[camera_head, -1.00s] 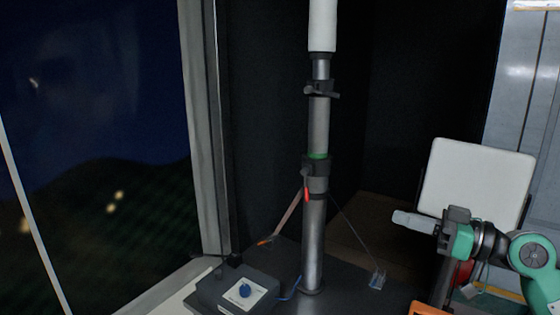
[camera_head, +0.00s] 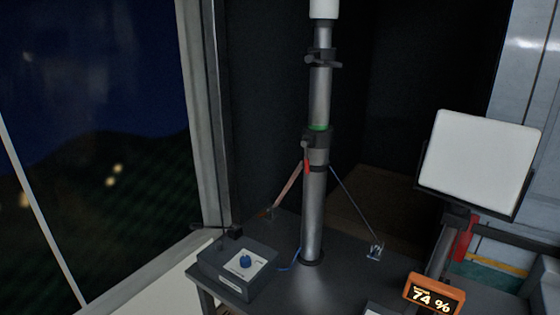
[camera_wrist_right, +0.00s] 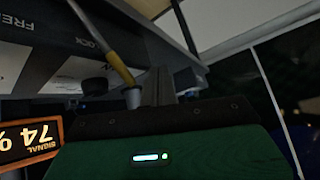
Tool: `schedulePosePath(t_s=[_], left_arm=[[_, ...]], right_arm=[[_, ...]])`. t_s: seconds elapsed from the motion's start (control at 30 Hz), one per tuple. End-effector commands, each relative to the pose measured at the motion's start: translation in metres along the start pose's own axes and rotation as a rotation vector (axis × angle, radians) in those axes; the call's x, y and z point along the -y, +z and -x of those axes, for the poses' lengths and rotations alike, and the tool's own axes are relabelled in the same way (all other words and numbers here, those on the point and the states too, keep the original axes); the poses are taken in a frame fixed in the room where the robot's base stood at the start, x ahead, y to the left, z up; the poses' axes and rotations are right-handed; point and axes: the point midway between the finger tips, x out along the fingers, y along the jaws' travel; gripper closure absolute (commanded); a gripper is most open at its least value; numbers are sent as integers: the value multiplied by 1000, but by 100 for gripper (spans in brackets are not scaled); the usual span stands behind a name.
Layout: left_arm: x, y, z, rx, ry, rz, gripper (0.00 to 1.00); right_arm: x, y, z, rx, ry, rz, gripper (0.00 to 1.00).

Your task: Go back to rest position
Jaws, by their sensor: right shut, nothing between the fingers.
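My right arm is out of the head view. In the right wrist view my right gripper (camera_wrist_right: 160,86) shows beyond its green housing, with its narrow fingers together and nothing seen between them. A grey panel lettered "FREE" and "LOCK" (camera_wrist_right: 65,45) shows upside down beyond the fingers, with a yellowish rod (camera_wrist_right: 105,45) in front of it. I cannot tell whether the fingers touch anything. My left gripper is in neither view.
A telescoping mast (camera_head: 315,200) stands on a dark table (camera_head: 315,290), with a blue-knobbed box (camera_head: 235,280) on its left. An orange display (camera_head: 434,295) reads 74 % and also shows in the wrist view (camera_wrist_right: 30,138). A white panel (camera_head: 480,160) stands at right.

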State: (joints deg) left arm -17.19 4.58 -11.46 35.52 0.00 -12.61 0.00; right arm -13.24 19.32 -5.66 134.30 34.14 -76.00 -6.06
Motion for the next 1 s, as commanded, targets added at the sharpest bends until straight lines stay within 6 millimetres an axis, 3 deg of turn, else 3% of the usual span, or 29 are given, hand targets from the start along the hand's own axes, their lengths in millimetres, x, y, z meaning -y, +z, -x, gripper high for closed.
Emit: schedulePosePath(t_s=[0.03,0.2,0.53,0.77,1.0], left_arm=[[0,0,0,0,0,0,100],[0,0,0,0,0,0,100],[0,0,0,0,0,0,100],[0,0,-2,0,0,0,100],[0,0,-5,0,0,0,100]], right_arm=[[7,25,0,55,35,-32,100],[16,84,10,204,164,-111,100],[31,160,46,418,355,-238,100],[13,188,-12,433,347,-233,100],[-3,243,-83,465,336,-235,100]])
